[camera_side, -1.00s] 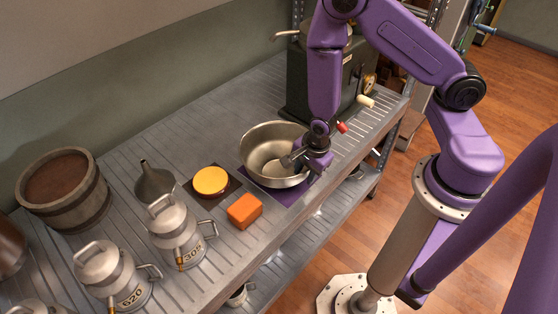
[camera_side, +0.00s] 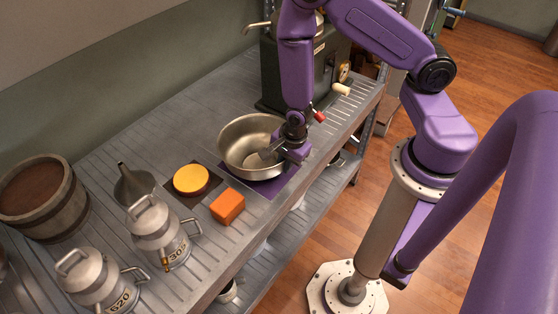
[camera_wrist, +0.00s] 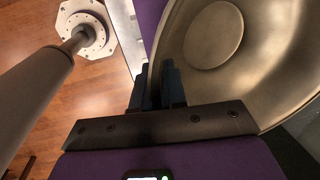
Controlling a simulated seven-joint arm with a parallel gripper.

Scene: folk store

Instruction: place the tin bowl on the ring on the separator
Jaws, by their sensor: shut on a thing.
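The tin bowl (camera_side: 237,143) is a wide, shiny metal bowl, upright over a purple mat (camera_side: 269,190) in the side view. My gripper (camera_side: 272,151) is shut on its near right wall, with the fingers at the rim. I cannot tell whether the bowl rests on the mat or is slightly raised. In the wrist view the bowl (camera_wrist: 255,50) fills the upper right, and my dark fingers (camera_wrist: 163,85) are at its edge. The separator (camera_side: 271,78) is the dark green machine with a crank behind the bowl. Its top is partly hidden by my arm; I cannot make out the ring.
Left of the bowl are an orange block (camera_side: 228,206), a yellow round thing (camera_side: 191,179), a funnel (camera_side: 133,186), milk cans (camera_side: 160,232) and a wooden tub (camera_side: 42,200). The separator's crank handle (camera_side: 341,89) juts right. Bare metal tabletop (camera_side: 170,125) lies behind the bowl.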

